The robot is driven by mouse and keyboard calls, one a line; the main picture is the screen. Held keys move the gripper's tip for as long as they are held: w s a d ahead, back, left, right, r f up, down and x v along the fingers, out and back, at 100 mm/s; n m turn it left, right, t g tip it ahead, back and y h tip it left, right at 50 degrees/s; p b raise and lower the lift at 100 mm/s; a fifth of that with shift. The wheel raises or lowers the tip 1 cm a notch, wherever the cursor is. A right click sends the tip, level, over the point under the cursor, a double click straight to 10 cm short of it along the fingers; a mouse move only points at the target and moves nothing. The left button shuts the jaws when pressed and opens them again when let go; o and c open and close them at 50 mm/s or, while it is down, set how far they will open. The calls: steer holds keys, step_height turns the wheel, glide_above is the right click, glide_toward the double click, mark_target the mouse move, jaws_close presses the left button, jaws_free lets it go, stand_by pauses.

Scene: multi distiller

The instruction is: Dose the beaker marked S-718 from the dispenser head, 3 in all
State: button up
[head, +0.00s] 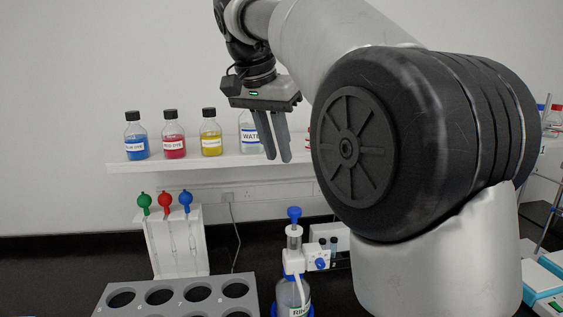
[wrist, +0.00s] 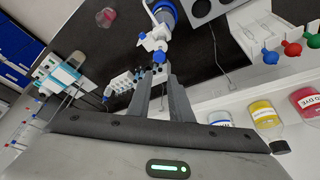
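The dispenser head (head: 294,258) is white with a blue plunger cap (head: 294,213) and a blue side knob. It sits on a bottle of clear liquid (head: 291,293) with a partly hidden label. It also shows in the wrist view (wrist: 154,40), beyond my fingertips. My gripper (head: 278,160) points down in front of the shelf, above the dispenser and apart from it. Its fingers (wrist: 160,72) have a gap between them with nothing held. No S-718 mark is readable; a small glass vessel with pink contents (wrist: 106,17) and a glass vessel (wrist: 68,72) show in the wrist view.
A wall shelf (head: 200,163) holds blue, red, yellow and water bottles. A white stand (head: 175,240) holds pipettes with green, red and blue bulbs. A grey block with round holes (head: 178,285) is at the front left. My arm hides much of the right side.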

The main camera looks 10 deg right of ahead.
mark_target(294, 211)
steer(key=d+n, duration=0.1)
steer(key=d+n+y, duration=0.1)
steer(key=n, duration=0.1)
steer(key=d+n+p, duration=0.1)
steer(key=n, duration=0.1)
steer(key=shift+w+d+y, duration=0.15)
steer(key=shift+w+y, duration=0.15)
steer(key=shift+w, duration=0.05)
jaws_close()
steer(key=w+f+n, duration=0.1)
steer(key=f, duration=0.3)
steer(key=w+d+f+n, duration=0.1)
steer(key=f, duration=0.3)
steer(key=w+f+n+y, duration=0.1)
steer(key=f, duration=0.3)
steer(key=shift+w+d+f+b, duration=0.15)
steer(key=shift+d+f+b, duration=0.05)
steer(key=shift+f+b, duration=0.2)
steer(key=shift+f, duration=0.5)
step_height(294, 211, down, 3)
steer(key=shift+r+b, duration=0.1)
steer(key=shift+b, duration=0.7)
